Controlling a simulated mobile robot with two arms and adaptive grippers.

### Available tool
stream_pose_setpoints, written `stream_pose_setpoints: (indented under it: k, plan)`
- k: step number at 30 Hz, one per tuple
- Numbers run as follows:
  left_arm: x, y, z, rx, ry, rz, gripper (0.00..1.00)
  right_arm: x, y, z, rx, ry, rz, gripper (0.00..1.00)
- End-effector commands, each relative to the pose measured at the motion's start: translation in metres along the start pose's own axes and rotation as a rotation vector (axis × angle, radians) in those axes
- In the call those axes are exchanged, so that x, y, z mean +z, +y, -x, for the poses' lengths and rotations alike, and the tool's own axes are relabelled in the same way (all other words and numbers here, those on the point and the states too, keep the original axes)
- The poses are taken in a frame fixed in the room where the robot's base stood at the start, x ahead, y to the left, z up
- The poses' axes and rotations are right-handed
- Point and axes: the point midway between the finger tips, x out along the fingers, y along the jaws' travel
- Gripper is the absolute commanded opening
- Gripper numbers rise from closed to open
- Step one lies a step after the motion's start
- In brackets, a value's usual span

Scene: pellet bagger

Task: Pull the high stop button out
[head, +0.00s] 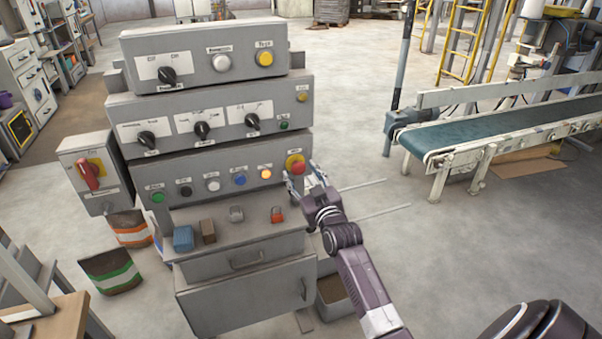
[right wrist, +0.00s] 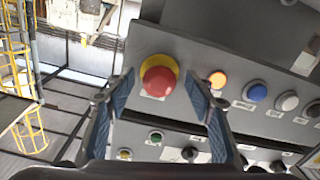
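The stop button (head: 295,164) is a red mushroom head on a yellow ring, at the right end of the lower button row on the grey control cabinet. In the right wrist view the red button (right wrist: 158,76) shows between my fingers and beyond their tips. My right gripper (head: 304,178) is open just in front of the button, to its lower right in the head view. Its two fingers (right wrist: 161,90) are spread on either side of the button, with no visible contact. Whether the button is pressed in or out I cannot tell. My left gripper is not in view.
An orange button (head: 265,174) sits close left of the stop button, with blue, white, black and green ones further along. A ledge (head: 215,226) with small blocks juts out below. A red rotary switch (head: 89,174) is on the left box. A conveyor (head: 500,128) stands right, with open floor between.

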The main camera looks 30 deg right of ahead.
Motion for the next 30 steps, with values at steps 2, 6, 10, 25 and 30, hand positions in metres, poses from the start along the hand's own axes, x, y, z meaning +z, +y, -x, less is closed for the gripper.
stream_pose_setpoints:
  k: [2, 6, 10, 25, 30]
  plan:
    - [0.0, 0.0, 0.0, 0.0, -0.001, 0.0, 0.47, -0.001, 0.001, 0.0, 0.001, 0.001, 0.0, 0.49]
    - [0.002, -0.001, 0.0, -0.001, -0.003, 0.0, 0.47, -0.001, 0.001, 0.0, 0.001, 0.002, 0.0, 0.49]
    - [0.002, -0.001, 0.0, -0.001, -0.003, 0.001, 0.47, -0.001, 0.001, 0.006, 0.001, 0.002, 0.001, 0.49]
    - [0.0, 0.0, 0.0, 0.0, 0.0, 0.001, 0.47, 0.0, 0.0, 0.096, 0.001, 0.0, 0.001, 0.49]
    - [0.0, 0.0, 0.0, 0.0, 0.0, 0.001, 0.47, -0.001, 0.001, 0.115, 0.001, 0.002, 0.001, 0.49]
